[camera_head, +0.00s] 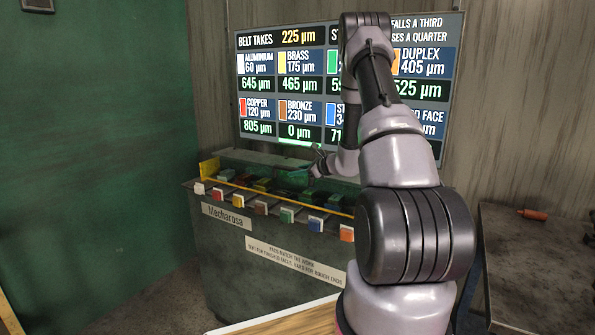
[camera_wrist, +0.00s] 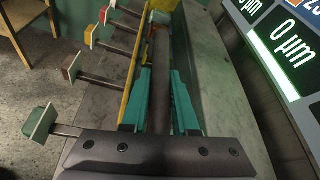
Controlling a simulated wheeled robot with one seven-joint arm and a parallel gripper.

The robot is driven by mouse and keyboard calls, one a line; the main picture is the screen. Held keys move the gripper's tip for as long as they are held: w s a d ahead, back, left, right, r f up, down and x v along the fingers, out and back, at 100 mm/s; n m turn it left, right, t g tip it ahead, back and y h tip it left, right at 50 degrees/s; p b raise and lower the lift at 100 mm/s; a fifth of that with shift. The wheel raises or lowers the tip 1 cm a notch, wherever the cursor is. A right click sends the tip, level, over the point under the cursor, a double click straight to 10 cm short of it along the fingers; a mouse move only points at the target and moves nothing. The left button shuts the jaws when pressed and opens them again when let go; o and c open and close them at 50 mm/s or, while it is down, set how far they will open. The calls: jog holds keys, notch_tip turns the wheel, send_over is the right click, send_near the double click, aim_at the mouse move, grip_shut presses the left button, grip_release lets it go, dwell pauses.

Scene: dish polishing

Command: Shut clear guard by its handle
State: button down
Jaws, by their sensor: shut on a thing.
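My gripper (camera_wrist: 158,105) shows in the wrist view as two teal fingers, one on each side of a dark bar (camera_wrist: 161,55). The fingers are shut on this bar, which looks like the guard's handle. In the head view my gripper (camera_head: 315,166) is small and low over the rear right of the machine top, partly hidden by my arm. The clear guard itself is hard to make out. A yellow strip (camera_head: 284,196) runs along the front of the machine top and may be its edge. I cannot tell how far the guard stands open.
The machine (camera_head: 232,262) has a row of colored square knobs on its front, including an orange one (camera_head: 347,234). A lit display board (camera_head: 285,90) stands close behind it. A green wall (camera_head: 90,130) is at left. A dark bench (camera_head: 535,255) with an orange-handled tool (camera_head: 533,214) is at right.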

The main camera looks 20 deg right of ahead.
jog(key=c, duration=0.7)
grip_release()
jog(key=v, duration=1.1)
jog(key=s+a+r+n+g+y, duration=0.1)
jog(key=s+a+r+n+g, duration=0.2)
jog(key=s+a+r+n, duration=0.45)
jog(key=s+a+r+n+g+y, duration=0.1)
jog(key=s+a+r+n+g, duration=0.25)
jog(key=s+a+r, duration=0.45)
jog(key=s+a+r+n+h, duration=0.1)
jog(key=s+r+n+h, duration=0.1)
jog(key=s, duration=0.3)
jog(key=s+a+r+n+t+h, duration=0.1)
jog(key=s+r+n+h, duration=0.1)
jog(key=s+r+n, duration=0.2)
jog(key=s+a+r+n+h, duration=0.1)
jog(key=s+r+n+h, duration=0.1)
jog(key=s+n, duration=0.3)
jog(key=shift+s+r+t+h, duration=0.2)
jog(key=shift+s+r, duration=0.05)
jog(key=shift+s, duration=0.3)
jog(key=shift+s+r+t+h, duration=0.15)
jog(key=shift+s+r+h, duration=0.1)
jog(key=shift+s, duration=0.3)
